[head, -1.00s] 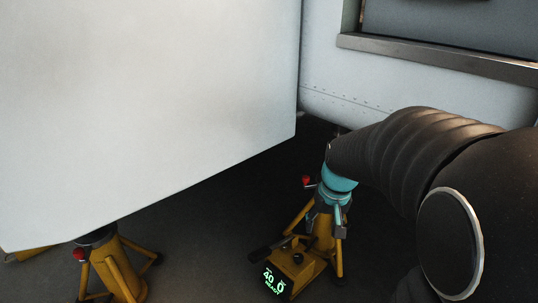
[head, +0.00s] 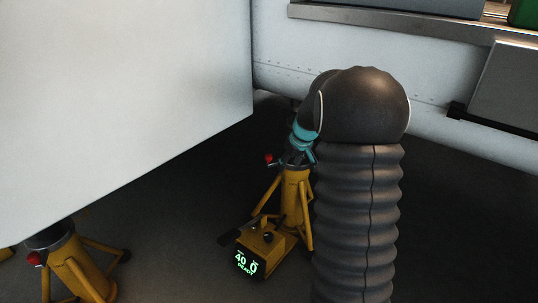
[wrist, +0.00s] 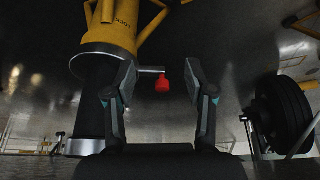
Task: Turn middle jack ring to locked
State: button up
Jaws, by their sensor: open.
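A yellow tripod jack (head: 292,200) stands on the floor right of the white panel. Its red knob (head: 268,158) sticks out to the left near the jack's top. In the wrist view, the jack's pale ring (wrist: 88,57) surrounds a dark column, with lettering on the yellow body that seems to read "LOCK". A thin handle runs from the ring to the red knob (wrist: 162,84), which sits between my fingers with space on both sides. My gripper (wrist: 162,72) is open and holds nothing. In the head view, my gripper (head: 298,152) is at the jack's top, partly hidden by my arm.
A yellow box with a lit display (head: 247,262) reading "40.0 READY" sits at the jack's foot. A second yellow jack (head: 75,265) with a red knob stands at lower left. The large white panel (head: 120,100) fills the upper left. A black wheel (wrist: 280,112) shows right in the wrist view.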

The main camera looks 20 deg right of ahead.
send_over(269, 155)
jog(key=s, duration=0.2)
jog(key=shift+s+d+p, duration=0.1)
jog(key=shift+s+p, duration=0.05)
jog(key=shift+p, duration=0.15)
jog(key=x, duration=0.3)
jog(key=shift+f, duration=0.3)
jog(key=shift+b+x, duration=0.3)
jog(key=shift+x, duration=0.45)
grip_shut()
